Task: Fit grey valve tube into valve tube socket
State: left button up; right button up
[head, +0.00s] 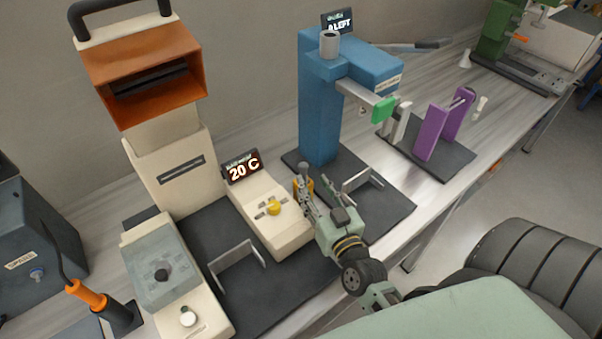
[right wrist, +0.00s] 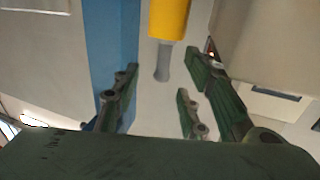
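My right gripper (head: 307,192) is over the dark base in front of the blue machine, beside a small upright piece with a yellow part and a grey end (head: 303,168). In the right wrist view its fingers (right wrist: 160,78) are spread apart, and a yellow cylinder (right wrist: 169,18) with a grey tip (right wrist: 162,62) shows between and beyond them, with no visible contact. A short grey tube (head: 329,43) stands on top of the blue machine (head: 318,110). I cannot tell which piece is the valve tube or its socket. My left gripper is not in view.
A beige machine with an orange hopper (head: 155,75) and a "20 C" display (head: 243,167) stands to the left. A purple stand (head: 445,128) is on the right. Metal brackets (head: 237,263) rise from the dark bases.

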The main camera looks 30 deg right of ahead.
aim_at(304, 173)
jog(key=shift+w+d+r, duration=0.1)
jog(key=shift+w+r, duration=0.15)
jog(key=shift+w, duration=0.55)
jog(key=w+p, duration=0.2)
jog(key=w, duration=0.2)
jog(key=shift+w+d, duration=0.1)
jog(key=shift+w, duration=0.35)
jog(key=shift+d+f, duration=0.1)
grip_shut()
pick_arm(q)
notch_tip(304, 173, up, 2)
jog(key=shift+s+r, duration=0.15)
